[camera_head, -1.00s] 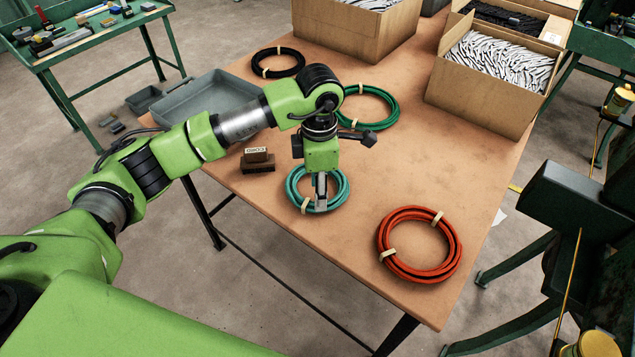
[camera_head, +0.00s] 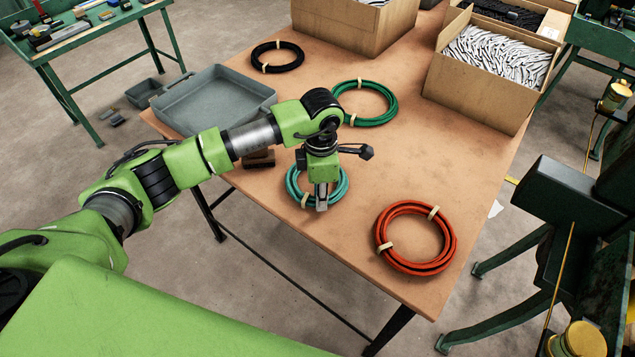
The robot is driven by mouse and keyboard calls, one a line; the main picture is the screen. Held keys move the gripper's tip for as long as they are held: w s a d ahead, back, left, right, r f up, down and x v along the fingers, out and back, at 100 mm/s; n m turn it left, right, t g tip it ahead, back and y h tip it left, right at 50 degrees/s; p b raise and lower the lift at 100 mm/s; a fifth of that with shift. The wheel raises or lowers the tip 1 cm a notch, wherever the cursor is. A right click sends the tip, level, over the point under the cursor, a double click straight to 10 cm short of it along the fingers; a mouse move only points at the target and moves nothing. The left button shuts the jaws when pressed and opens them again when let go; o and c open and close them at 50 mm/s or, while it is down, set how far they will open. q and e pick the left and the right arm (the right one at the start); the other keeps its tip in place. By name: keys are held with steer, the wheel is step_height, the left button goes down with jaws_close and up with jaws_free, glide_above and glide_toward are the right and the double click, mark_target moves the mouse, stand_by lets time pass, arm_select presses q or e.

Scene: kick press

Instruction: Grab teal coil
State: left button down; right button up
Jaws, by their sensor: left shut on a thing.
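The teal coil (camera_head: 293,183) lies on the brown table, with a pale tie on its front left side. My left gripper (camera_head: 321,206) points down over the front right part of the coil and is shut on its ring. The gripper and wrist hide part of the coil's middle and far side. The coil appears to be at table level; I cannot tell if it is lifted at all. My right gripper is not in view.
A green coil (camera_head: 386,117) and a black coil (camera_head: 278,57) lie farther back. An orange-red coil (camera_head: 382,232) lies to the right. A grey tray (camera_head: 180,126) sits at the table's left edge. Cardboard boxes (camera_head: 470,95) stand at the back. Bare table lies between the teal and orange-red coils.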

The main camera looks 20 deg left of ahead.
arm_select(q)
steer(key=shift+r, duration=0.15)
steer(key=shift+r, duration=0.3)
step_height(320, 180, up, 2)
steer(key=shift+w+r+b, duration=0.1)
steer(key=shift+b, duration=0.4)
steer(key=s+d+r+b, duration=0.2)
steer(key=s+r, duration=0.3)
steer(key=s, duration=0.1)
steer(key=s+d+r+b, duration=0.2)
steer(key=s+r, duration=0.3)
steer(key=s, duration=0.2)
steer(key=shift+s+d+b, duration=0.25)
steer(key=shift+s+b, duration=0.05)
steer(key=shift+b, duration=0.05)
